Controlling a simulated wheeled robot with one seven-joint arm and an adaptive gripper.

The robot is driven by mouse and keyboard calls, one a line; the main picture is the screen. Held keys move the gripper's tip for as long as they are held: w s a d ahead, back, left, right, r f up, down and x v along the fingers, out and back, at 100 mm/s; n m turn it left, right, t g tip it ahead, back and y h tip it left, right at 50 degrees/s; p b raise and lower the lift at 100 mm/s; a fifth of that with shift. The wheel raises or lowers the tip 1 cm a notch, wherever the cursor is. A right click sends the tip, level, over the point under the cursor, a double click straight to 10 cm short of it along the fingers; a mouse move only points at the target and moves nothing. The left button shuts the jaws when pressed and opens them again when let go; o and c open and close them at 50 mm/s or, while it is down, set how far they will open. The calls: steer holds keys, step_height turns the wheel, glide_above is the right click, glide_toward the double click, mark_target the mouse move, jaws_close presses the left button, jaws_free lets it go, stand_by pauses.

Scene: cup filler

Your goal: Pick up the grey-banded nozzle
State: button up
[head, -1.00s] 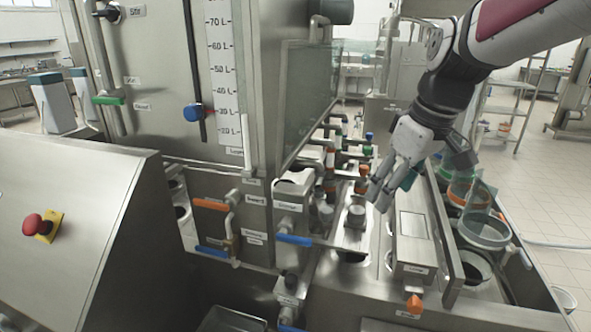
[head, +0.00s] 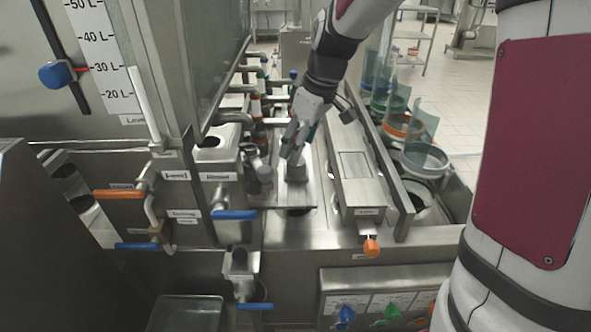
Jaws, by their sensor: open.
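A short grey nozzle-like piece (head: 297,170) stands upright on the narrow steel strip below the filler spouts. Its band is too small to make out clearly, so I cannot be sure it is the grey-banded nozzle. My gripper (head: 291,154) is open, pointing down, with its fingers at or just above the top of this piece. The fingers partly hide it, and I cannot tell whether they touch it.
Spouts with coloured bands (head: 255,107) line the left of the strip. A long steel box (head: 357,185) with an orange knob (head: 371,247) stands to the right. Clear-walled round containers (head: 424,158) stand beyond it. A blue-handled valve (head: 235,215) juts out at the front left.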

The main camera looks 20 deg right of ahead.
mark_target(296, 175)
steer(key=shift+s+p+x, duration=0.2)
steer(key=shift+x, duration=1.15)
steer(key=shift+s+p+x, duration=0.15)
steer(key=shift+x, duration=1.25)
steer(key=shift+c, duration=0.5)
jaws_close()
